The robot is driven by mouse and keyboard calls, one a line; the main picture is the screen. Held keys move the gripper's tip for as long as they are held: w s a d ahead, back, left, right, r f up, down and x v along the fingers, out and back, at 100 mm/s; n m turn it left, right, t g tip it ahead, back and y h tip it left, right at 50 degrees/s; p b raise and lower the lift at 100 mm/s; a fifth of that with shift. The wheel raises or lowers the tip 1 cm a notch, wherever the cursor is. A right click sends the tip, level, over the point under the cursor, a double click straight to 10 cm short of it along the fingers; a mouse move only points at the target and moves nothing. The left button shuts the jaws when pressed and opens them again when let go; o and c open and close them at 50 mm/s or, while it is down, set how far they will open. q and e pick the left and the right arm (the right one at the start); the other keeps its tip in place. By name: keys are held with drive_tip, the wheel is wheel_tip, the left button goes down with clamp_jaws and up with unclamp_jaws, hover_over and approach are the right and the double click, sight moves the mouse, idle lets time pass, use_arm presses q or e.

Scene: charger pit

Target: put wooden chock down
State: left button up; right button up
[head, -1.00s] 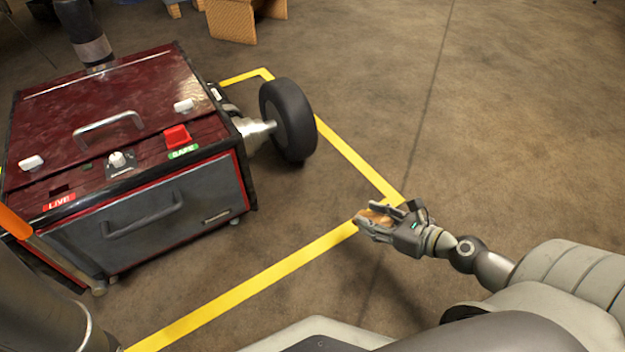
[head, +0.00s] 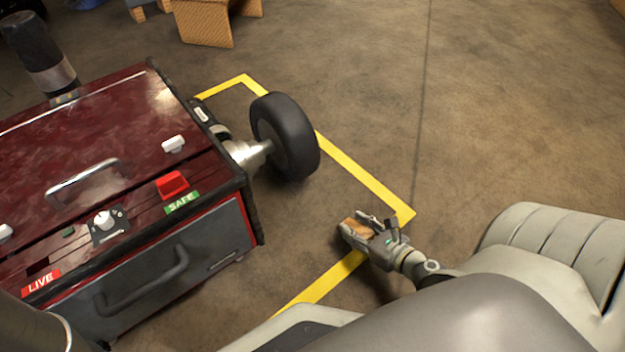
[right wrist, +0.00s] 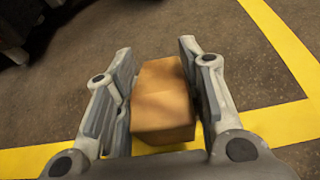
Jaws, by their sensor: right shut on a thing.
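The wooden chock (head: 354,227) is a small tan block between the fingers of my right gripper (head: 362,228). In the right wrist view the chock (right wrist: 162,98) lies between the two fingers of the gripper (right wrist: 158,75), with its near end face showing. The gripper is shut on it. In the head view it is by the near right corner of the yellow floor marking. I cannot tell whether the chock touches the floor. My left gripper is not in view.
A dark red cart (head: 110,110) with LIVE and SAFE labels fills the left. Its black wheel (head: 284,136) sticks out to the right. A yellow line (head: 365,178) marks the floor. The floor to the right is clear.

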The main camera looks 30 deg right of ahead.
drive_tip(key=w, duration=0.3)
drive_tip(key=w+p, duration=0.1)
drive_tip(key=w, duration=0.3)
drive_tip(key=w+a+p, duration=0.1)
drive_tip(key=w, duration=0.3)
drive_tip(key=shift+w+r, duration=0.15)
drive_tip(key=shift+w+a, duration=0.1)
drive_tip(key=shift+w, duration=0.65)
drive_tip(key=shift+w+a, duration=0.1)
drive_tip(key=shift+w, duration=1.15)
drive_tip(key=shift+w+f+b, duration=0.25)
drive_tip(key=shift+f+b, duration=0.3)
drive_tip(key=shift+f, duration=0.3)
drive_tip(key=shift+f, duration=0.1)
drive_tip(key=o, duration=1.1)
drive_tip(key=shift+c, duration=0.2)
